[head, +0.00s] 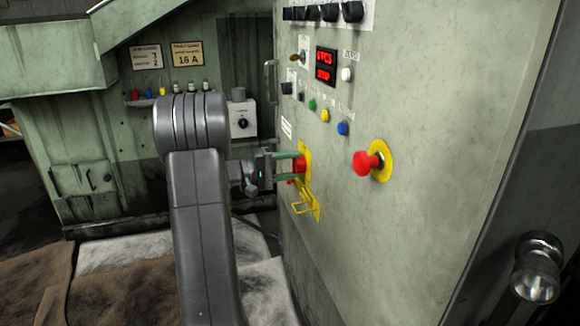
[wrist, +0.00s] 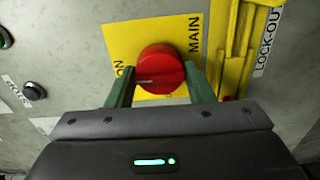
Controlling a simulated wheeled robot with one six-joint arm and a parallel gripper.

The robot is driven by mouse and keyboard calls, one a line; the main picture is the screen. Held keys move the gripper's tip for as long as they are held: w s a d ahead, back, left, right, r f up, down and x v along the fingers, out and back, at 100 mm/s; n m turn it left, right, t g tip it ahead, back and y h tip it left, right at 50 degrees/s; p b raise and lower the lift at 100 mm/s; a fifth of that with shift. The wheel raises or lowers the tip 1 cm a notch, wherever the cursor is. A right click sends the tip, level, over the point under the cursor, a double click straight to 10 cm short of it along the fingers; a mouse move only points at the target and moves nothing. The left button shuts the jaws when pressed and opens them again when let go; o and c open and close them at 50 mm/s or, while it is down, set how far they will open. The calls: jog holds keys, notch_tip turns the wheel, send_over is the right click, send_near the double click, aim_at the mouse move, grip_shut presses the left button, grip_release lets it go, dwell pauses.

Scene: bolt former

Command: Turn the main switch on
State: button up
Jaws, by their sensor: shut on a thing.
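The main switch (wrist: 161,69) is a round red knob on a yellow plate marked MAIN in the wrist view. In the head view the red knob (head: 300,164) is partly hidden by the fingers. My gripper (wrist: 161,85) has its two green fingers on either side of the knob, shut on it. A light line on the knob face lies roughly level in the wrist view. My gripper (head: 287,163) reaches the panel from the left in the head view.
A yellow lock-out bracket (wrist: 238,50) is right beside the switch. A red emergency button (head: 367,163) projects from the grey-green panel (head: 400,240) to the right. Coloured buttons (head: 325,115) and a red display (head: 326,66) are above. A lamp-like metal fitting (head: 536,268) is lower right.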

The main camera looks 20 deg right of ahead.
jog(key=o, duration=1)
jog(key=shift+c, duration=0.2)
jog(key=shift+a, duration=0.1)
jog(key=a+p, duration=0.4)
jog(key=a, duration=0.9)
jog(key=shift+w+a, duration=0.3)
jog(key=shift+w, duration=0.1)
jog(key=d+b, duration=0.4)
jog(key=d, duration=0.9)
jog(key=shift+s+d, duration=0.4)
